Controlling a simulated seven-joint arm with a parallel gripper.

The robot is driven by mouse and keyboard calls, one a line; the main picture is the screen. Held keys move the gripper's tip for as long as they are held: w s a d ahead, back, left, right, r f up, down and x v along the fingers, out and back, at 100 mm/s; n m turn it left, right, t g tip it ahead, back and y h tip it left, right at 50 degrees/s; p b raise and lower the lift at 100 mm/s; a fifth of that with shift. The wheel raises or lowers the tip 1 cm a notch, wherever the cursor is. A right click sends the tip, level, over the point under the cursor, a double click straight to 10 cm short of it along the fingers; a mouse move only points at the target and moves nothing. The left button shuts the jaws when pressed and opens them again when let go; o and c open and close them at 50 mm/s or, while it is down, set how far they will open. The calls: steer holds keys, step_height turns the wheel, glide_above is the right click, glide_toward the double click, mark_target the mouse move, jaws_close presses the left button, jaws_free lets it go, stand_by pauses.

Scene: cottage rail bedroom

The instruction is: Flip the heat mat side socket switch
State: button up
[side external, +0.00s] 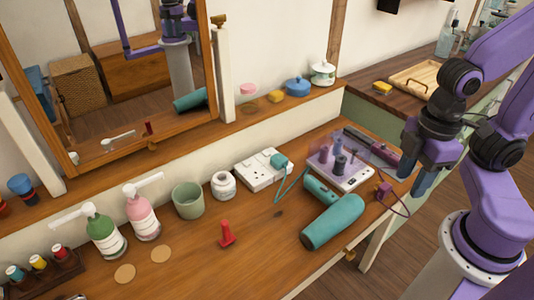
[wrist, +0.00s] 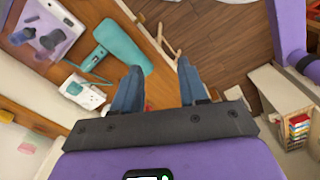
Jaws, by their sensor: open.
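A white double socket (side external: 262,170) lies on the wooden dressing table, with a teal plug (side external: 281,161) in its right side. It also shows in the wrist view (wrist: 88,95), left of my fingers. Its switches are too small to read. A greyish pad (side external: 385,152) lies under the purple straightener (side external: 368,144) at the table's right end; I cannot tell whether this is the heat mat. My gripper (side external: 424,182) is open and empty beyond the table's right end, well apart from the socket. Its two blue fingers (wrist: 158,68) are spread in the wrist view.
A teal hairdryer (side external: 335,222), a white-purple tray with bottles (side external: 342,176) and a loose purple plug (side external: 383,190) lie between my gripper and the socket. A white jar (side external: 223,186) stands left of the socket. The table's front middle is clear (side external: 275,245).

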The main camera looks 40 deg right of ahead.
steer(key=shift+w+a, duration=0.15)
steer(key=shift+w, duration=0.05)
jaws_close()
steer(key=w+a+f+m+t, duration=0.1)
steer(key=w+a+m, duration=0.2)
steer(key=w, duration=0.8)
steer(key=w+a+f+m+t, duration=0.1)
steer(key=w+a+m, duration=0.2)
steer(key=w, duration=0.8)
steer(key=w+d+f+m+t, duration=0.1)
steer(key=w+d+f+m, duration=0.2)
steer(key=w, duration=0.7)
steer(key=w+d+f+m, duration=0.3)
steer(key=w+d+f, duration=0.1)
steer(key=w, duration=0.6)
steer(key=shift+w+d+f+m+t, duration=0.3)
steer(key=shift+d+f+t, duration=0.1)
steer(key=shift+f, duration=0.1)
